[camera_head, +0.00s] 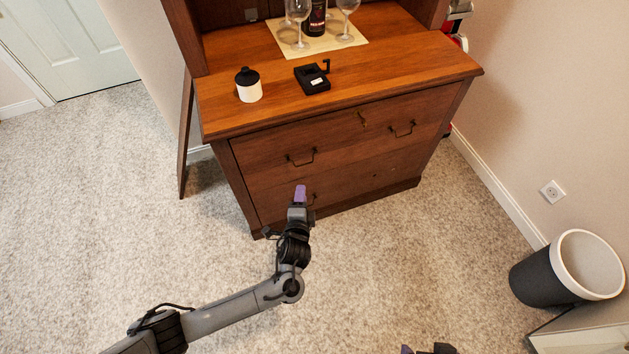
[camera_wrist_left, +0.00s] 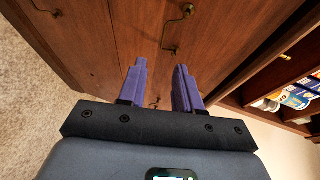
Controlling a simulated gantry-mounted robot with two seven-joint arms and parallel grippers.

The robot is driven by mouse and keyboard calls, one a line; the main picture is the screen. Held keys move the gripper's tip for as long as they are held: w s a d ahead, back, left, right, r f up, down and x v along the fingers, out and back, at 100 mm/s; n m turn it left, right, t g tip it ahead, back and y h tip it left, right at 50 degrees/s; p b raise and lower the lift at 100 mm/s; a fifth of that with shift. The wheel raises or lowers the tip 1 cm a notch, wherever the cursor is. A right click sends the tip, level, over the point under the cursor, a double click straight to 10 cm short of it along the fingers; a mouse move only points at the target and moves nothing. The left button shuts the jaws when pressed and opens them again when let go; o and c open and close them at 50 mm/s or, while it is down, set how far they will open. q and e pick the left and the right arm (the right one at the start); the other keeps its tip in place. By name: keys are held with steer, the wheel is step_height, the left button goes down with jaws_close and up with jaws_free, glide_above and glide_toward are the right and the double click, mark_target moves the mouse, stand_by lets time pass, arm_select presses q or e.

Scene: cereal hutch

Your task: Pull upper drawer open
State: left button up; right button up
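The upper drawer (camera_head: 340,137) is a wide wooden front under the hutch's top, and it looks shut. It has a left bail handle (camera_head: 302,158) and a right bail handle (camera_head: 402,129). My left gripper (camera_head: 300,193) has purple fingers and is in front of the lower drawer (camera_head: 375,176), below the upper drawer's left handle. In the left wrist view my left gripper (camera_wrist_left: 160,82) has its fingers apart with nothing held. Brass handles (camera_wrist_left: 171,49) show beyond the fingers. Only the tips of my right gripper (camera_head: 428,350) show at the bottom edge; its opening is unclear.
A white jar with a black lid (camera_head: 248,85) and a black object (camera_head: 312,79) stand on the hutch top (camera_head: 410,62). Glasses and a bottle (camera_head: 316,18) are behind. A bin (camera_head: 565,270) is at right. The carpet in front is clear.

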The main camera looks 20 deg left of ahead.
arm_select(q)
steer(key=b+x, duration=0.8)
steer(key=x, duration=0.5)
steer(key=shift+r+t+b, duration=0.2)
steer(key=shift+t+b, duration=0.1)
steer(key=shift+b, duration=0.1)
arm_select(e)
step_height(320, 180, down, 10)
arm_select(q)
steer(key=shift+d, duration=0.1)
steer(key=shift+c, duration=0.2)
arm_select(e)
steer(key=shift+a, duration=0.1)
arm_select(q)
jaws_close()
